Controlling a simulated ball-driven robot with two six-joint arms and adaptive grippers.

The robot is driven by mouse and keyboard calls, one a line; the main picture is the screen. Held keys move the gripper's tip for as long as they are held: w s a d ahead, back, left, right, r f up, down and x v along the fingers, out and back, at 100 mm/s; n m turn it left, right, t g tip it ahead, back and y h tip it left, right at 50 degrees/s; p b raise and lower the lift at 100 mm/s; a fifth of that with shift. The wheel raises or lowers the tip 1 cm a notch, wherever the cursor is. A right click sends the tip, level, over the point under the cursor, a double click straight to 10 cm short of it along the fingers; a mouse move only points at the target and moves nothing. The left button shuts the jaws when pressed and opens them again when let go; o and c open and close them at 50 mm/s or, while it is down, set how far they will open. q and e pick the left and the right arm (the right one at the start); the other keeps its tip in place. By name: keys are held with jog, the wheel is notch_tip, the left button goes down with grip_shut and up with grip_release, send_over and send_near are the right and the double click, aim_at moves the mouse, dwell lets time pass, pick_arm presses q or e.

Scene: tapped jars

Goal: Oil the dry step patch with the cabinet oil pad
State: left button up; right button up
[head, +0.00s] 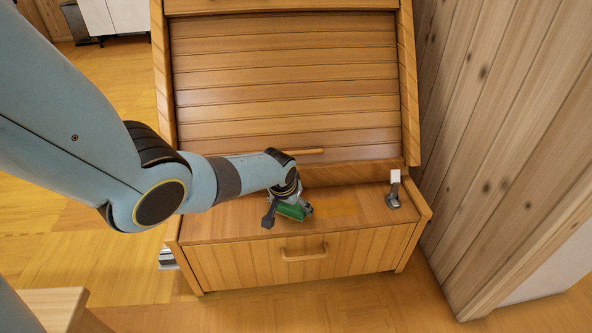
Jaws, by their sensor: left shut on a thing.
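My left gripper (287,208) comes in from the left over the wooden step (220,222) at the cabinet's foot. It is shut on a green oil pad (294,212), which my fingers partly cover. The pad is at or just above the step's top; I cannot tell whether it touches. A lighter orange patch (338,205) shows on the step just right of the pad. My right gripper is not in view.
A small grey stand with a white card (395,178) is at the step's right end. The step's drawer has a handle (304,254). A plank wall (510,120) stands close on the right.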

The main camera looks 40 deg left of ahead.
aim_at(278, 205)
pick_arm(q)
jog(key=shift+s+a+p, duration=0.5)
jog(key=shift+s+a, duration=0.8)
jog(key=shift+s, duration=0.2)
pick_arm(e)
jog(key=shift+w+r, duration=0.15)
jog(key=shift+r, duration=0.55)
pick_arm(q)
jog(key=shift+r, duration=0.1)
notch_tip(278, 205, up, 7)
jog(key=p, duration=0.6)
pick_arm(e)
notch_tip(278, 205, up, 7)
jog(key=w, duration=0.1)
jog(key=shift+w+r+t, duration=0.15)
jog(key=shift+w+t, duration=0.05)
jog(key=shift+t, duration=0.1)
